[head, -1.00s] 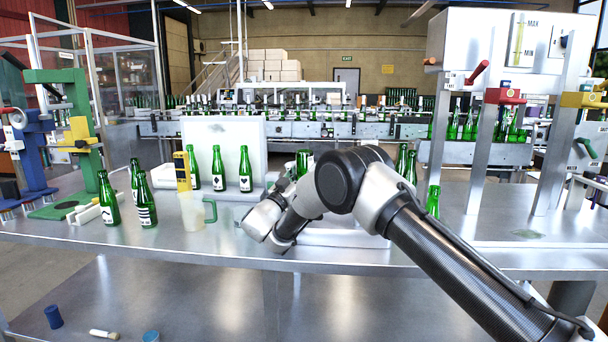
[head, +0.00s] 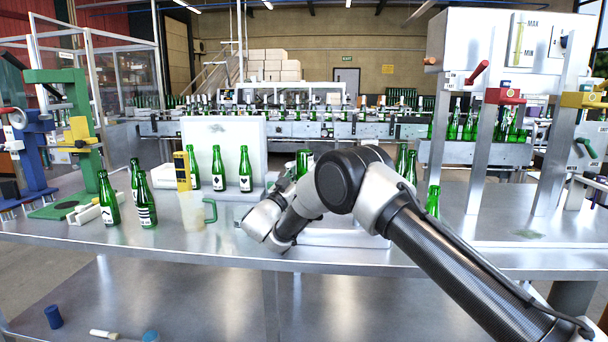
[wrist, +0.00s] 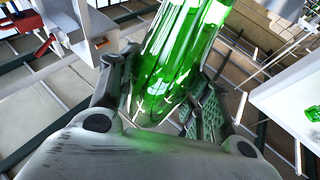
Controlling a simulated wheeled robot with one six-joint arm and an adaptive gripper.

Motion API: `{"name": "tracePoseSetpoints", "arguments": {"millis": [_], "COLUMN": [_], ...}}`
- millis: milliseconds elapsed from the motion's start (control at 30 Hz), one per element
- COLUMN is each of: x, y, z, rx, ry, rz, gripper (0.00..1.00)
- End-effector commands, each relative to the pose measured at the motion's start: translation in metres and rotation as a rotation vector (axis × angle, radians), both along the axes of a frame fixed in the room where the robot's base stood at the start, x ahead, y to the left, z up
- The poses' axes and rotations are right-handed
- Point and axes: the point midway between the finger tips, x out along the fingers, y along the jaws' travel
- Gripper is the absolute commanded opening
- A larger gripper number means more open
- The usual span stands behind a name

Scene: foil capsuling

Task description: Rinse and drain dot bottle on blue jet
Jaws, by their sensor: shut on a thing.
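In the wrist view my gripper (wrist: 165,95) is shut on a green glass bottle (wrist: 180,50). The bottle extends away between the two fingers and is cut off by the top of the picture. No dot mark shows on its visible part. I cannot make out the blue jet; my arm covers that part of the bench.
Green bottles stand left on the steel bench (head: 200,238), including a striped one (head: 146,205). A heart bottle (head: 245,170) stands before a white panel (head: 240,132). A clear jug (head: 193,212) is left of my arm. More bottles (head: 433,202) and a tank frame (head: 480,150) stand right.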

Motion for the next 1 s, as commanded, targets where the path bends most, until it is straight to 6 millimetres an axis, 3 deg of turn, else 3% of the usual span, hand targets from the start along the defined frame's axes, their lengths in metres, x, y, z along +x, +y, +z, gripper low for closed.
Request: {"name": "tracePoseSetpoints", "arguments": {"millis": [333, 1000], "x": [0.0, 0.0], "y": [0.0, 0.0], "z": [0.002, 0.031], "rx": [0.001, -0.001], "ry": [0.001, -0.001], "rz": [0.0, 0.0], "gripper": [0.17, 0.17]}}
